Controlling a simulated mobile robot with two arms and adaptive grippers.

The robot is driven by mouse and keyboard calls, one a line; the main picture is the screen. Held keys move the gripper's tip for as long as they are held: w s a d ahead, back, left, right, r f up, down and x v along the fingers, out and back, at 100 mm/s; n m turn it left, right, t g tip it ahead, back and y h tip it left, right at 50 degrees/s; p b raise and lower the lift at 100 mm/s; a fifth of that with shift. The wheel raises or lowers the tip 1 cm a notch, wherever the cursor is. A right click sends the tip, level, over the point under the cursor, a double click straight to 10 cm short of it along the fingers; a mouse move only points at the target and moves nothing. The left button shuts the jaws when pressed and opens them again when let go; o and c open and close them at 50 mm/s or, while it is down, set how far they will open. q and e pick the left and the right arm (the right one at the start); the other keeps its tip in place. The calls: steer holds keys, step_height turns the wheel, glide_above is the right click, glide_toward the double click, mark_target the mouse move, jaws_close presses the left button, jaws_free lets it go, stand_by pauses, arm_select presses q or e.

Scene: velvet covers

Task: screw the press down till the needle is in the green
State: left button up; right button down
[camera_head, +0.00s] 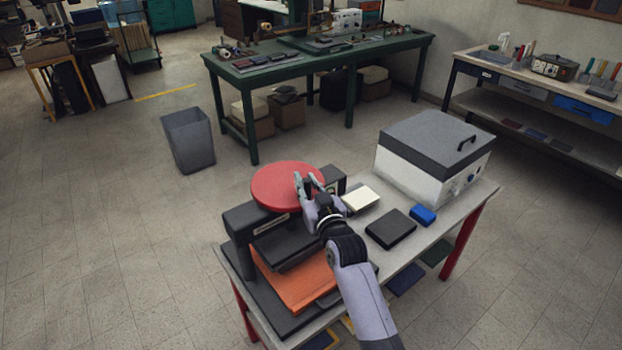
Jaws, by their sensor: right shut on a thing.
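The press (241,245) stands at the left end of the near table, with a black frame and a red round handwheel (275,183) on top. An orange stack (297,289) lies on its base under the dark pressing plate (284,246). My right gripper (308,187) is shut on the right part of the handwheel's rim. A gauge with some green (331,188) shows partly behind my gripper; its needle is too small and too hidden to read. My left gripper is not in view.
On the same table (462,207) are a white pad (360,199), a black flat block (391,229), a blue block (423,215) and a grey-lidded white box (432,157). A grey bin (188,140) stands on the floor at the left.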

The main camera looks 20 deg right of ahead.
steer(key=c, duration=1.5)
jaws_free()
steer(key=shift+w+a, duration=0.1)
steer(key=shift+a, duration=0.15)
steer(key=shift+o, duration=0.2)
steer(key=shift+d, duration=0.1)
steer(key=s, duration=1.2)
steer(key=shift+d, duration=0.45)
